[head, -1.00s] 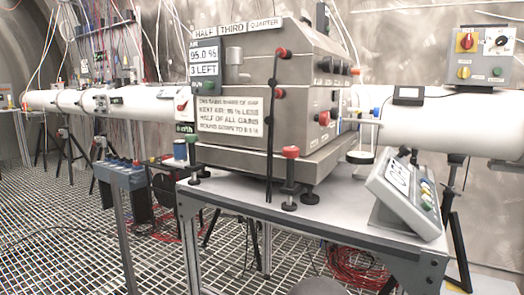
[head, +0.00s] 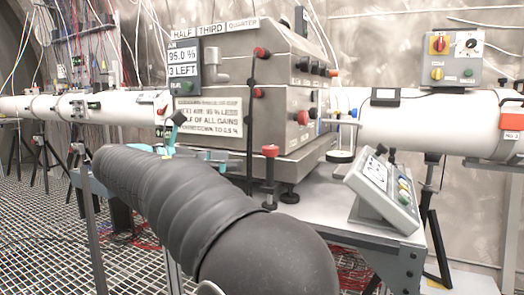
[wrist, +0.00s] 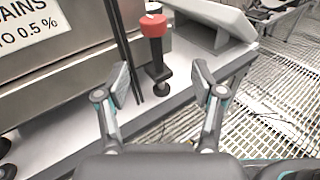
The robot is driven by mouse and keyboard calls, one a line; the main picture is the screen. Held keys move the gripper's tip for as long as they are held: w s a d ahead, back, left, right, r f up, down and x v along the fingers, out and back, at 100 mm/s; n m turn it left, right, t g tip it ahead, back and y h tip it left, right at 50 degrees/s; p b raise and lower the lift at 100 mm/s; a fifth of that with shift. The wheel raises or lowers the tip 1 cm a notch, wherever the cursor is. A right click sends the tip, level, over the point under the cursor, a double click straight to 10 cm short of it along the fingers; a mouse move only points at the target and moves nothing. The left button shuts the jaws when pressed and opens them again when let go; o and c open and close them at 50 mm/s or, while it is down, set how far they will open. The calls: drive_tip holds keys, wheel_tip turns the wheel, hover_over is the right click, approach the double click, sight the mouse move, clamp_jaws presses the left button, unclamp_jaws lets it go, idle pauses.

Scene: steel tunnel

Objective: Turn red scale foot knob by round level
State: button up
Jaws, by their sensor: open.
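The red knob (head: 270,151) tops a dark upright foot screw at the near corner of the grey scale box (head: 216,110). In the wrist view the red knob (wrist: 153,25) stands on its black stem, ahead of my gripper (wrist: 160,86). My gripper is open and empty, its fingers spread either side of the stem's line in the picture, apart from the knob. In the head view my gripper (head: 172,135) is partly hidden behind my arm, left of the knob. A small pale round fitting (head: 340,156) sits right of the box; I cannot tell if it is the round level.
A sloped console (head: 384,188) with buttons stands on the table (head: 330,205) to the right. A thin black rod (head: 250,130) stands upright just left of the knob. A large white pipe (head: 450,118) runs behind. The grated floor (head: 40,225) is open on the left.

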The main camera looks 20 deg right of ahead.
sight(263, 148)
drive_tip(key=shift+g+h, duration=0.3)
drive_tip(key=shift+h, duration=0.2)
drive_tip(key=d, duration=0.4)
drive_tip(key=w+d+r+b, duration=0.1)
drive_tip(key=d, duration=0.3)
drive_tip(key=w+d, duration=0.1)
drive_tip(key=d, duration=0.3)
drive_tip(key=shift+r+b, duration=0.2)
drive_tip(key=shift+b, duration=0.1)
drive_tip(key=shift+c, duration=0.3)
drive_tip(key=shift+n, duration=0.3)
drive_tip(key=c, duration=1.1)
